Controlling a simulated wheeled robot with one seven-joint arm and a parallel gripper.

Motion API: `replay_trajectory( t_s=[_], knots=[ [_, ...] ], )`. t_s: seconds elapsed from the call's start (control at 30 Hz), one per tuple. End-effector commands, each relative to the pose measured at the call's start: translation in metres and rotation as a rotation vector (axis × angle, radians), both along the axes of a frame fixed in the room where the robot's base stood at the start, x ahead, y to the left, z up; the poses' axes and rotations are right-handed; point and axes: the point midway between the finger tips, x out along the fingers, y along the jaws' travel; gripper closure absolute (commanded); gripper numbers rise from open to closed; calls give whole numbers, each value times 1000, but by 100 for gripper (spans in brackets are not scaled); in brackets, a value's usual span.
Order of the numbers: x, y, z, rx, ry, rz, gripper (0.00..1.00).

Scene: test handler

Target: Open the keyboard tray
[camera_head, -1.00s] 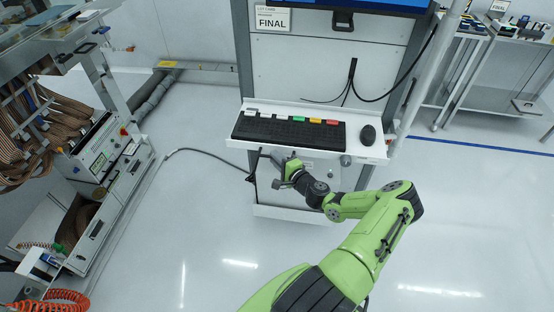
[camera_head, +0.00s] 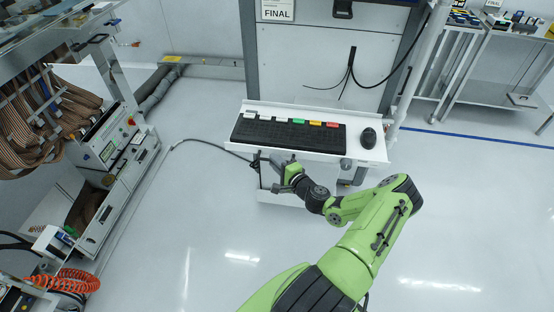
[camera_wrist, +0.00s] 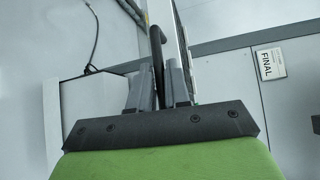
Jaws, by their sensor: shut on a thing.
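The keyboard tray (camera_head: 355,149) is a white shelf sticking out from the front of a white cabinet. On it lie a black keyboard (camera_head: 285,135) and a black mouse (camera_head: 368,137). My gripper (camera_head: 268,162) is just under the tray's front edge, left of its middle. In the wrist view, my gripper's grey fingers (camera_wrist: 160,85) are shut on a black bar handle (camera_wrist: 156,42), which stands between them beside the tray's pale edge (camera_wrist: 183,45). The handle is mostly hidden in the head view.
The cabinet (camera_head: 300,65) stands behind the tray, with black cables hanging on its front. A test rack (camera_head: 120,165) with brown cable bundles is at left. An orange coiled hose (camera_head: 68,280) lies at lower left. Open white floor surrounds my arm.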

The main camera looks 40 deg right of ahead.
Motion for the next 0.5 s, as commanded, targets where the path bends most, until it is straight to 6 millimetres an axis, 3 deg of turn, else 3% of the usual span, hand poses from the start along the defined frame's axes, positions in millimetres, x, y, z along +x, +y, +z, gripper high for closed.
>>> replay_trajectory(
  t_s=[0.27,0.3,0.4,0.5],
  knots=[
    [-2,1,0,0,0,-2,100],
    [-2,1,0,0,0,-3,79],
    [-2,1,0,0,0,-2,63],
    [-2,1,0,0,0,-2,62]
  ],
)
